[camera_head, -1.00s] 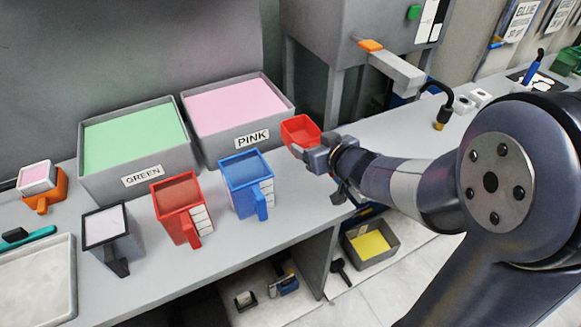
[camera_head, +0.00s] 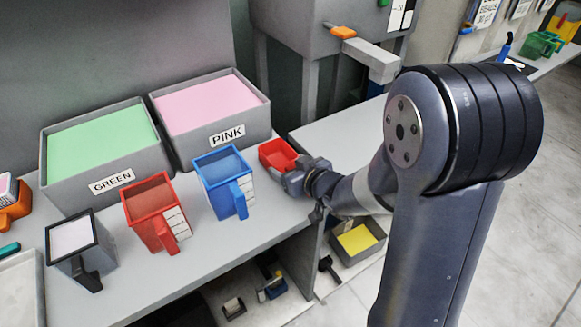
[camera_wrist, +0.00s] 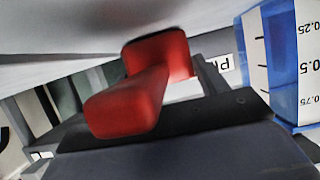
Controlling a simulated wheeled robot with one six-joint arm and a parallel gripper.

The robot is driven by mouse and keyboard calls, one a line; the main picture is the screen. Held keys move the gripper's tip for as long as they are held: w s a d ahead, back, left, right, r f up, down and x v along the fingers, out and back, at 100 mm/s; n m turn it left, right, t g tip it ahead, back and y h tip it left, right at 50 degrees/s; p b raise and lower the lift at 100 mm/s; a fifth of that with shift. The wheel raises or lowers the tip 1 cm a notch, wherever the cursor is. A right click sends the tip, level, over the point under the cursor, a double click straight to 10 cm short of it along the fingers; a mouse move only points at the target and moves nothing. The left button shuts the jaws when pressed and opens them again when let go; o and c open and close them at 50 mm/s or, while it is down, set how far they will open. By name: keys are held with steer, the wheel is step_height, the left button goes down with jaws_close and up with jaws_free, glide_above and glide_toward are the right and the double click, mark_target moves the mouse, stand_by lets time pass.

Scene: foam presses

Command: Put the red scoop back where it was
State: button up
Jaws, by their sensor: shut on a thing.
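The red scoop (camera_head: 277,154) is at the right end of the grey bench, just right of the PINK bin (camera_head: 212,112). My gripper (camera_head: 294,177) is shut on its handle. In the wrist view the red scoop's handle (camera_wrist: 125,105) lies between my jaws, with its bowl beyond. The bowl is low over the bench top; I cannot tell whether it touches. The blue measuring jug (camera_head: 222,180) stands left of my gripper, and its scale also shows in the wrist view (camera_wrist: 283,60).
A red jug (camera_head: 152,208) and a grey jug (camera_head: 75,245) stand further left, in front of the GREEN bin (camera_head: 105,155). An orange scoop (camera_head: 14,215) is at the left edge. A grey machine (camera_head: 312,45) rises behind. A yellow-filled bin (camera_head: 357,240) sits below, right of the bench.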

steer(key=shift+f, duration=0.2)
steer(key=o, duration=1)
steer(key=shift+o, duration=0.2)
steer(key=shift+r, duration=0.15)
steer(key=shift+r, duration=0.2)
steer(key=p+v, duration=0.1)
steer(key=v, duration=1)
steer(key=shift+d+p, duration=0.15)
steer(key=shift+p, duration=0.25)
steer(key=shift+s+d, duration=0.2)
steer(key=shift+s, duration=0.15)
